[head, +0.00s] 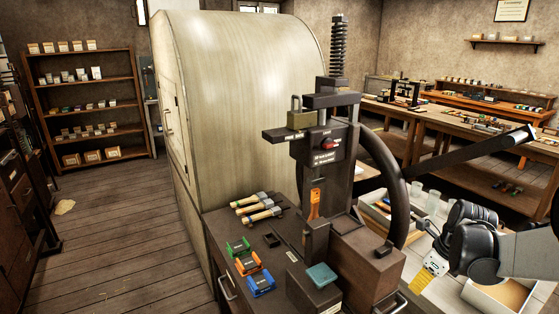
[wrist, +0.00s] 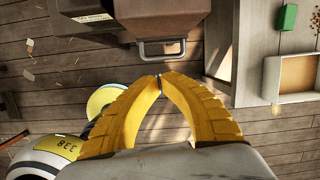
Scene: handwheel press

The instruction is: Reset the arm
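My arm (head: 480,245) comes in from the right edge of the head view, its dark joints and pale link beside the press. My gripper (head: 425,280) shows there as yellow ribbed fingers pointing down and left, partly cut up by view angle. In the wrist view my gripper (wrist: 159,78) has its two curved yellow fingers together at the tips, with nothing visibly held. The dark handwheel press (head: 325,155) stands left of the gripper, apart from it. Its handwheel (head: 385,180) faces my arm.
The press cabinet carries wood-handled tools (head: 257,208), coloured clips (head: 247,263) and a box with a teal top (head: 321,274). A cabinet handle (wrist: 161,49) lies beyond the fingertips. An open tray (wrist: 296,78) is at right. Wooden floor (head: 110,225) is mostly clear at left.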

